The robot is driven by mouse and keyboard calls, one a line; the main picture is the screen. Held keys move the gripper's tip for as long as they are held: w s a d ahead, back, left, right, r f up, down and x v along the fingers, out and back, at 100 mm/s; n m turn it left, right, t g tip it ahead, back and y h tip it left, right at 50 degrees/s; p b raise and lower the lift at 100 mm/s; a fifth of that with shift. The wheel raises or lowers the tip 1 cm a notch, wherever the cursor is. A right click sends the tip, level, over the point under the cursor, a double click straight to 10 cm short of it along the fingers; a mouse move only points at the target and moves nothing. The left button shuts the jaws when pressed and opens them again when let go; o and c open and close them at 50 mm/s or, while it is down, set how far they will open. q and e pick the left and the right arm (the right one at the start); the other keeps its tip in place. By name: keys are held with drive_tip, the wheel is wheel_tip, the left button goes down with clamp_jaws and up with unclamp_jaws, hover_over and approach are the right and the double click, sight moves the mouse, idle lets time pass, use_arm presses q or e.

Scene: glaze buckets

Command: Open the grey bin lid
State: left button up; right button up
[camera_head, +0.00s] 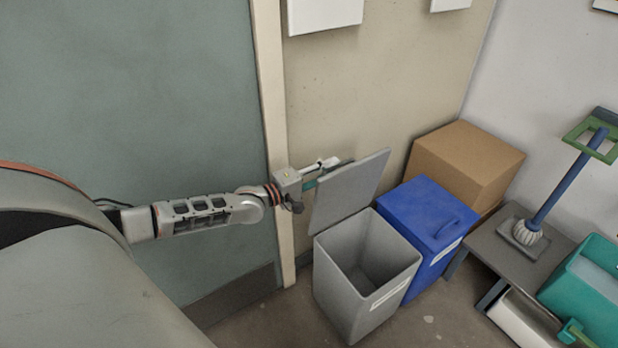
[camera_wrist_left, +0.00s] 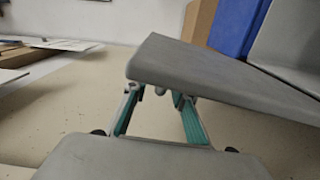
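The grey bin (camera_head: 390,291) stands on the floor against the beige wall, and its inside is in view. Its grey lid (camera_head: 350,191) is raised on the bin's wall side, standing steeply tilted. In the left wrist view the lid (camera_wrist_left: 215,75) is a grey slab across the fingertips. My left gripper (camera_head: 322,173) is at the lid's upper left edge, partly hidden behind it. In the left wrist view its teal-padded fingers (camera_wrist_left: 157,93) are apart with a gap between them. Whether they touch the lid I cannot tell. My right gripper is not in view.
A blue lidded bin (camera_head: 424,218) stands close to the right of the grey bin, with a cardboard box (camera_head: 468,157) behind it. A low grey table (camera_head: 507,255) with a brush is further right, near a teal container (camera_head: 590,285). A door (camera_head: 130,110) is at left.

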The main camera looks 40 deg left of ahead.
use_arm(q)
drive_tip(key=v, duration=0.9)
drive_tip(key=shift+s, duration=0.2)
drive_tip(key=shift+a, duration=0.1)
